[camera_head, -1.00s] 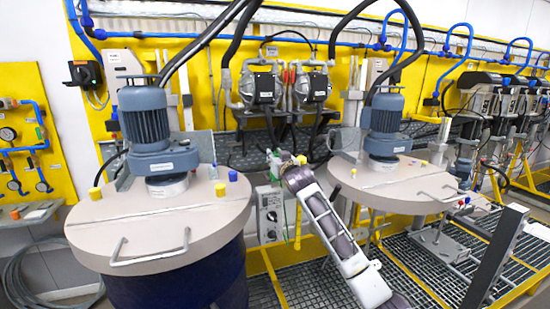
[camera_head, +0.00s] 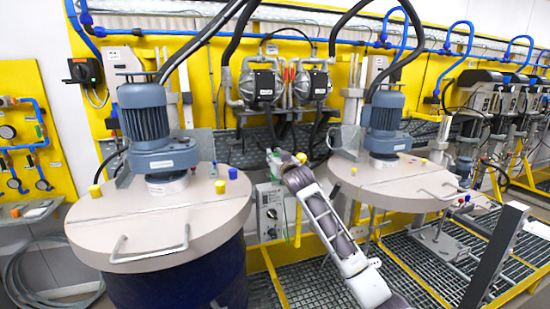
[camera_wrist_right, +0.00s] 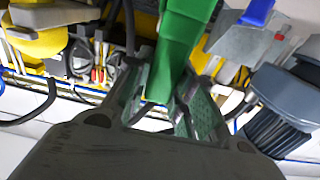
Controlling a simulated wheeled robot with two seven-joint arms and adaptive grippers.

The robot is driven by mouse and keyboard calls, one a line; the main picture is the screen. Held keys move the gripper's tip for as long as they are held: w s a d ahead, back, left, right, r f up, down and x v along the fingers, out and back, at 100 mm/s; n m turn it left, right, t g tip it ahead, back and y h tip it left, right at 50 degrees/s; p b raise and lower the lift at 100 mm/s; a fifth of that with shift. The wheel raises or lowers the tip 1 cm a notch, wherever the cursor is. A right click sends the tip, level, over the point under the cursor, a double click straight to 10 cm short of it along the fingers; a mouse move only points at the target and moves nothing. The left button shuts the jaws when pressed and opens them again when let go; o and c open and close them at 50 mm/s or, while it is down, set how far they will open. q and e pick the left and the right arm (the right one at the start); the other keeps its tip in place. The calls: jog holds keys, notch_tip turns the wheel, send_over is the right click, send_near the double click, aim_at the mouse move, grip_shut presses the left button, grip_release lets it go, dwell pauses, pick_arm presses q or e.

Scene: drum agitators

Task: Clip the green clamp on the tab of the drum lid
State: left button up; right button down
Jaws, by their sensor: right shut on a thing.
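My right gripper (camera_wrist_right: 160,105) is shut on the green clamp (camera_wrist_right: 183,40), which stands out between its fingers in the right wrist view. In the head view this gripper (camera_head: 273,158) is in the gap between the two drums, right of the left drum lid (camera_head: 115,218) and apart from it. The clamp is too small there to make out clearly. The right drum lid (camera_head: 375,182) is on the other side. A grey plate (camera_wrist_right: 238,42) shows near a blue cap in the wrist view; I cannot tell whether it is the tab. My left gripper is out of view.
Grey motors stand on the left lid (camera_head: 146,120) and right lid (camera_head: 384,118). Yellow and blue caps (camera_head: 232,173) and bent handles (camera_head: 150,248) stick up from the lids. Pumps (camera_head: 262,85) and hoses are on the yellow wall behind. A control box (camera_head: 270,212) is between the drums.

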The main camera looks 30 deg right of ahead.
jog(key=shift+f+b, duration=0.3)
jog(key=shift+f, duration=0.4)
dwell(0.4)
jog(key=c, duration=1.1)
grip_release()
jog(key=shift+c, duration=0.2)
jog(key=shift+s, duration=0.1)
jog(key=v, duration=1.2)
